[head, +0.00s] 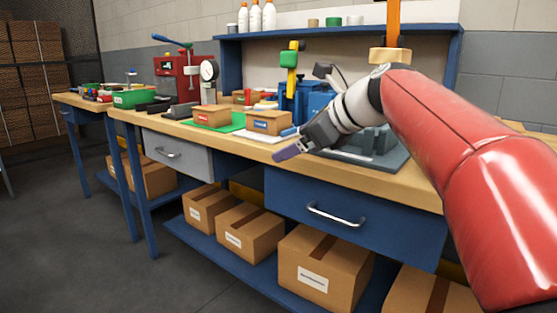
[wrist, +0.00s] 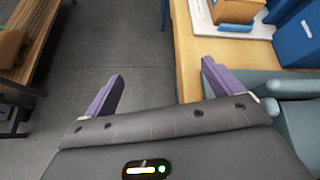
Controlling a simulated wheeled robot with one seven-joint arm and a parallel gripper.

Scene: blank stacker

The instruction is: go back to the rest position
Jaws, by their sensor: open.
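My gripper (head: 282,153) is at the end of my red and white arm, at the front edge of the workbench (head: 330,170) in the head view. In the wrist view my gripper (wrist: 162,85) shows two purple fingers spread wide apart with nothing between them. The left finger is over the grey floor (wrist: 120,50) and the right finger is over the wooden bench top (wrist: 190,75).
A green mat (head: 232,126) with a small cardboard box (head: 211,114) lies left of my gripper. Another small box (head: 268,122) stands closer. A red press (head: 180,78) stands at the back left.

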